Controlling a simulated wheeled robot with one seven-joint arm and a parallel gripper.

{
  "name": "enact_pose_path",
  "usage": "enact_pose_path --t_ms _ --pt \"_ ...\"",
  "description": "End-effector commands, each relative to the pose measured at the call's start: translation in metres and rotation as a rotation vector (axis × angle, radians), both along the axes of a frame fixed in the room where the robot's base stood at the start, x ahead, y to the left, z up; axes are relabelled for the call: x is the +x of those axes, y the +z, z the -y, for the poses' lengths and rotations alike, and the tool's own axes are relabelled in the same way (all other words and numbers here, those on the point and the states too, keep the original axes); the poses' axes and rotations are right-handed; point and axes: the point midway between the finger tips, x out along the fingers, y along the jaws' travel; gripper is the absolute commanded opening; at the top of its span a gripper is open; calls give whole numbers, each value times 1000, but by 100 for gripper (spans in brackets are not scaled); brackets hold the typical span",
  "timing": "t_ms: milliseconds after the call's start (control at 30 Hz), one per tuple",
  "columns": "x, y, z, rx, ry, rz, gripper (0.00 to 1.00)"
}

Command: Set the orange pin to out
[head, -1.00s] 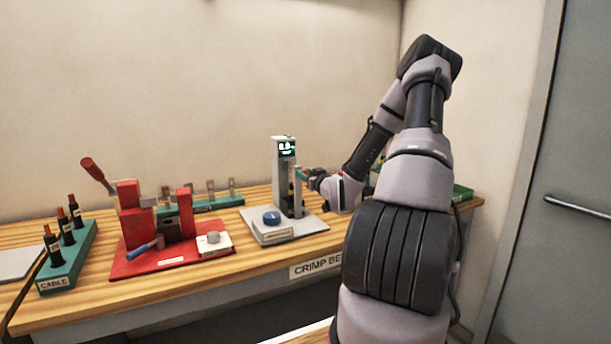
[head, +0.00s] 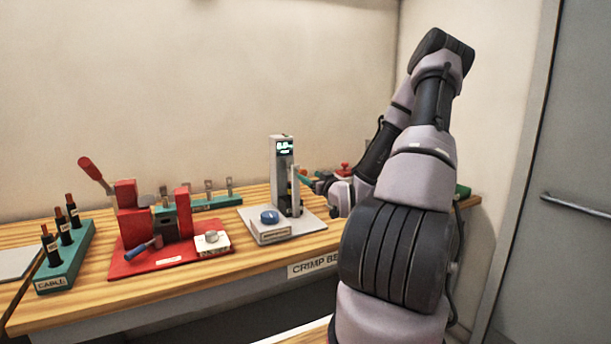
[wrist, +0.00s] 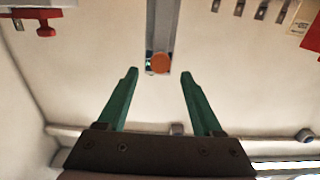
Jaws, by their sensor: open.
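The orange pin appears in the wrist view as a round orange end (wrist: 160,63) at the near end of a grey upright part. My gripper (wrist: 160,73) has two green fingers, spread apart with nothing between them. In that picture the orange end lies just beyond the fingertips, roughly centred between them. I cannot tell whether it sits within their reach. In the head view my gripper (head: 304,177) is at the right side of the grey tester column (head: 283,165) with a lit display. The pin cannot be made out there.
A grey base with a blue knob (head: 269,216) stands before the tester. To the left are a red crimp press (head: 128,205) and a green cable rack (head: 66,262). A small red part (head: 343,169) shows behind my arm. The wooden bench (head: 110,295) is bare along its front.

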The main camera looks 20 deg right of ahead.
Motion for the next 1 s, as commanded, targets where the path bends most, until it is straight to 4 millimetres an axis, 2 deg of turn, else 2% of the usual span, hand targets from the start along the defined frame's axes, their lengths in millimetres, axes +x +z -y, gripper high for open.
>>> enact_pose_path --t_ms 133,333,1000 --pt "-29 0 2 1 -3 -2 68" --pt "-51 0 2 0 0 -1 68" --pt "-51 0 -1 -13 8 -32 68"
